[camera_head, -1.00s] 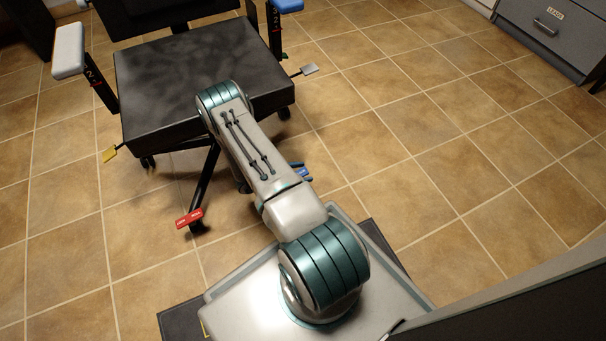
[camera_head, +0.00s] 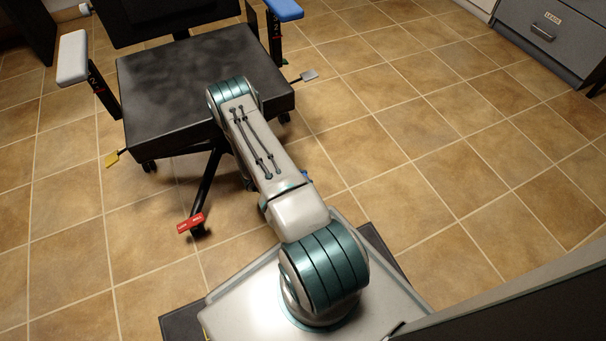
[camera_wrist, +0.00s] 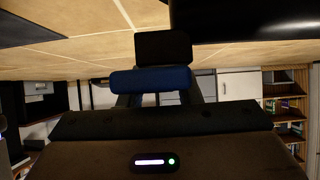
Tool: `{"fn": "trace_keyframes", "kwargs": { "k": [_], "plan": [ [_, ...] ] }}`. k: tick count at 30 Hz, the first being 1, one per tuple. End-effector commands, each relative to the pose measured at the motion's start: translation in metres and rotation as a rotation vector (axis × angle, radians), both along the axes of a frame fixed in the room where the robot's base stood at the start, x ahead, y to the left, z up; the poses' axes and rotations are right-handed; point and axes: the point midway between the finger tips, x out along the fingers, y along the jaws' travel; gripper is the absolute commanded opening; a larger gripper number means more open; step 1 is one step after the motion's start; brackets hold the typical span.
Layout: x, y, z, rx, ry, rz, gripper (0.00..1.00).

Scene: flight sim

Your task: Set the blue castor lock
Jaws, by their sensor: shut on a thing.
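The blue castor lock (camera_wrist: 150,80) shows in the wrist view as a blue bar between my fingers, with a dark block beyond it. My gripper (camera_wrist: 160,92) is shut on it. In the head view my arm covers the gripper and nearly all of the lock; only a small blue bit (camera_head: 305,174) shows at the arm's right edge. The lock's exact tilt cannot be told. The office chair (camera_head: 190,85) has a black seat. A red castor lock (camera_head: 190,222) sits on a front leg, left of my arm.
A yellow paddle (camera_head: 112,159) and a grey paddle (camera_head: 308,76) stick out from the seat's sides. The chair has a white armrest (camera_head: 73,58) and a blue armrest (camera_head: 285,9). A grey drawer cabinet (camera_head: 545,38) stands top right. The tiled floor on the right is clear.

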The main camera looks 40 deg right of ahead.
Motion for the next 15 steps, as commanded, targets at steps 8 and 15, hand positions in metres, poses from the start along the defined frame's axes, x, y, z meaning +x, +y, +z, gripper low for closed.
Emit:
{"fn": "trace_keyframes", "kwargs": {
  "k": [8, 15],
  "plan": [
    [0.0, 0.0, -0.004, 0.203, -0.05, -0.001, 0.08],
    [0.001, 0.001, -0.008, 0.246, -0.06, 0.001, 0.08]
  ]
}}
